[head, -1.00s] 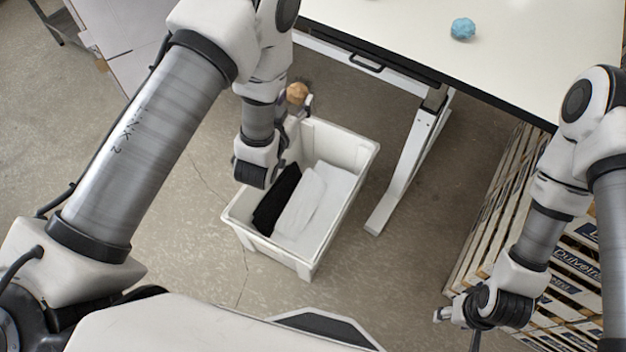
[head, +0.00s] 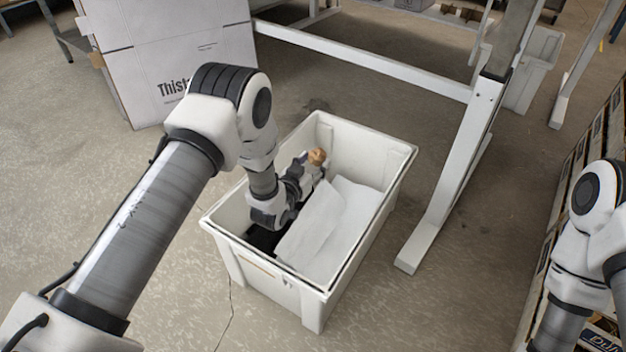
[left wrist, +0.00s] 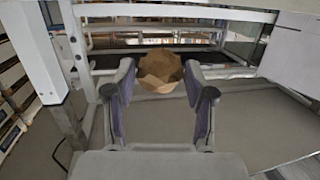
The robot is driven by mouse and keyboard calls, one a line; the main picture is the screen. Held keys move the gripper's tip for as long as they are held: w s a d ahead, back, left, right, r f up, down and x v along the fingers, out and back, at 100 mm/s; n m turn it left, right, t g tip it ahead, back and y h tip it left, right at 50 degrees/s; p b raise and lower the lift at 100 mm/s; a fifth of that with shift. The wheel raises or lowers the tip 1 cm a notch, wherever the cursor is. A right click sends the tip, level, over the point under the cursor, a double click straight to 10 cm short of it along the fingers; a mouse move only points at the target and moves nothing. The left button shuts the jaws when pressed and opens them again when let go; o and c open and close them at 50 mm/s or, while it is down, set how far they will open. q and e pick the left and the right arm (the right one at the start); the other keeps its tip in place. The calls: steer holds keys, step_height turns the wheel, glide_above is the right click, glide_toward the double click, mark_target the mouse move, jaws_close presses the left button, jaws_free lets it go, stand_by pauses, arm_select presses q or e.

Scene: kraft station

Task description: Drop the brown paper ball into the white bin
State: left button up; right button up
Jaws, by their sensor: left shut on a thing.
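The brown paper ball (head: 317,156) is held between the fingertips of my left gripper (head: 312,166). In the left wrist view the ball (left wrist: 159,71) sits between the two pads of the gripper (left wrist: 158,78), shut on it. The white bin (head: 268,276) stands on the floor. In the head view the gripper and ball appear over the bin's opening, toward its far side; their exact height against the rim is hard to tell. White sheets and something black lie inside the bin. My right arm shows at the right edge, but its gripper is out of view.
A white table leg (head: 440,215) and crossbar (head: 370,62) stand right of and behind the bin. A large white box (head: 165,50) is at the back left. Slatted crates (head: 548,240) line the right side. A grey-white bin (head: 532,70) stands farther back. Floor left of the bin is clear.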

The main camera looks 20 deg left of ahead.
arm_select(q)
step_height(320, 180, down, 6)
steer(key=b, duration=0.4)
steer(key=shift+r+b, duration=0.2)
steer(key=shift+b, duration=0.1)
steer(key=o, duration=0.8)
steer(key=shift+o, duration=0.2)
steer(key=v, duration=0.7)
steer(key=shift+s, duration=0.3)
